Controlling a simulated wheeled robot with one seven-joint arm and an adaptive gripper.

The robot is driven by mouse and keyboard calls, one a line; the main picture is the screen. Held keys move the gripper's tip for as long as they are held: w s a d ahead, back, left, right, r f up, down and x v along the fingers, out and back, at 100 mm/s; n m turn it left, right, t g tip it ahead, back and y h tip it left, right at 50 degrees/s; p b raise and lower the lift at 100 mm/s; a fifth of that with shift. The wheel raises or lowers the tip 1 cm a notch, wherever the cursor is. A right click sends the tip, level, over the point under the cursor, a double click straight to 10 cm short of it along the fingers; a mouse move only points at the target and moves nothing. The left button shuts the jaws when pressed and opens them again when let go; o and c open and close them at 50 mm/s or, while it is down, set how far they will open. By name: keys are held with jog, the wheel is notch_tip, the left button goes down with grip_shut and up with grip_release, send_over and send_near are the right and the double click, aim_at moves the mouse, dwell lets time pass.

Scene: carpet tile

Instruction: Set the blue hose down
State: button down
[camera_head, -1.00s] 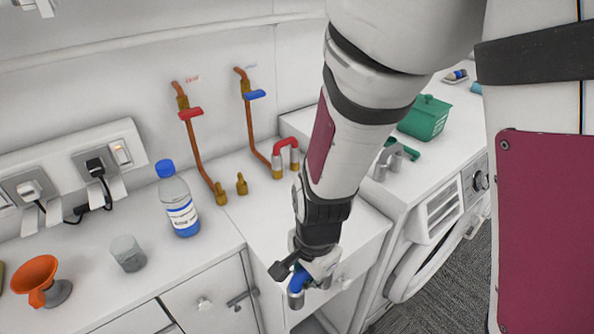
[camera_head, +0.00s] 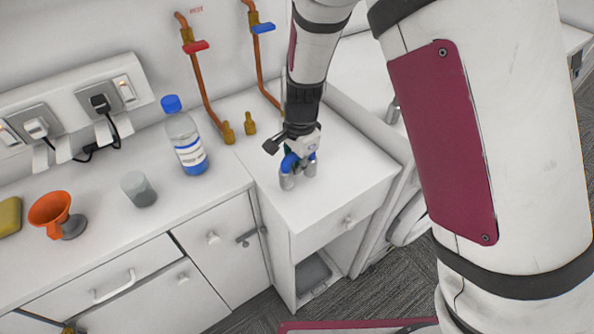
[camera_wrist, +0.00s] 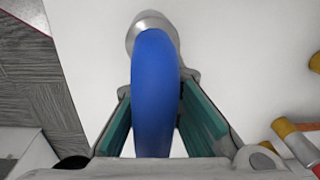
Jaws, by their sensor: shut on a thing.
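The blue hose (camera_head: 289,162) is a short curved piece with grey metal ends. My gripper (camera_head: 299,157) is shut on its bend and holds it, ends downward, over the front part of the white cabinet top (camera_head: 322,205). I cannot tell if the ends touch the surface. In the wrist view the blue hose (camera_wrist: 155,95) runs between the teal-padded fingers of my gripper (camera_wrist: 156,125), with one grey end beyond it over white surface.
Brass fittings (camera_head: 229,132) and copper pipes with red (camera_head: 196,46) and blue (camera_head: 263,28) valve handles stand behind. A water bottle (camera_head: 185,138), a grey cup (camera_head: 139,190) and an orange funnel (camera_head: 50,209) stand left.

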jog(key=shift+f, duration=1.25)
jog(key=shift+f, duration=0.1)
jog(key=c, duration=1.7)
grip_release()
jog(key=shift+o, duration=0.2)
